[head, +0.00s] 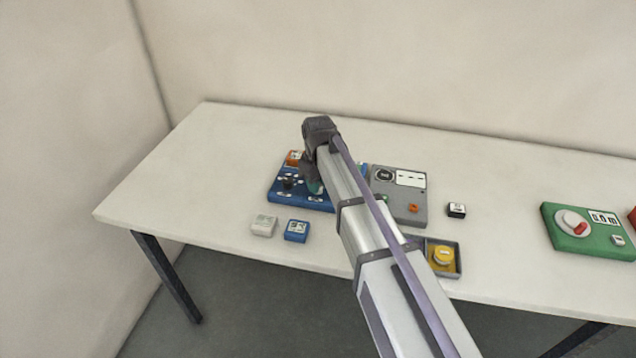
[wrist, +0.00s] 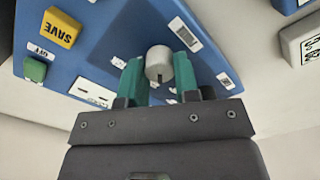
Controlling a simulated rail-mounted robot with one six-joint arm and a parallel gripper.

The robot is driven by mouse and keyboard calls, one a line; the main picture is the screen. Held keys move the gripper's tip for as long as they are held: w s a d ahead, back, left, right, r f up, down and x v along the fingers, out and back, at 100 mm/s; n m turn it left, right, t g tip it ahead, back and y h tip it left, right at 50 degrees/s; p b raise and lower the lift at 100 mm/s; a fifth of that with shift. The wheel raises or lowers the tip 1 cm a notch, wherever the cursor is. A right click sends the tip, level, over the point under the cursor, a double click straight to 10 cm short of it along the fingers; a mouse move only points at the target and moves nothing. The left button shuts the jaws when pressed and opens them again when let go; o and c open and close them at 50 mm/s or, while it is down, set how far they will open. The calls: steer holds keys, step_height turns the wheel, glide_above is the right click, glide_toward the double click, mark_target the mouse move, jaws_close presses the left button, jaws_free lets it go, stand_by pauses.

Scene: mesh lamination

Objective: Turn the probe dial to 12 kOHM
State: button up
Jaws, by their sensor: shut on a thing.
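A round pale grey dial knob (wrist: 158,62) with a dark pointer mark on its side towards my gripper stands on a blue panel (wrist: 92,40) in the wrist view. The blue panel (head: 273,196) is also in the head view, partly covered by my arm. My gripper (wrist: 158,72) has its two green fingers on either side of the knob and is shut on it. Small white labels lie around the knob, too small and blurred to read. A white label (wrist: 186,34) with dark print sits beyond it. In the head view the arm hides the knob.
A grey device (head: 410,208) stands right of my arm, with a tray (head: 458,262) in front. White (head: 264,226) and blue (head: 296,231) blocks lie near the front edge. A green panel (head: 590,240) is far right.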

steer(key=m, duration=0.8)
stand_by(0.4)
steer(key=shift+m, duration=0.4)
steer(key=o, duration=0.9)
steer(key=shift+o, duration=0.2)
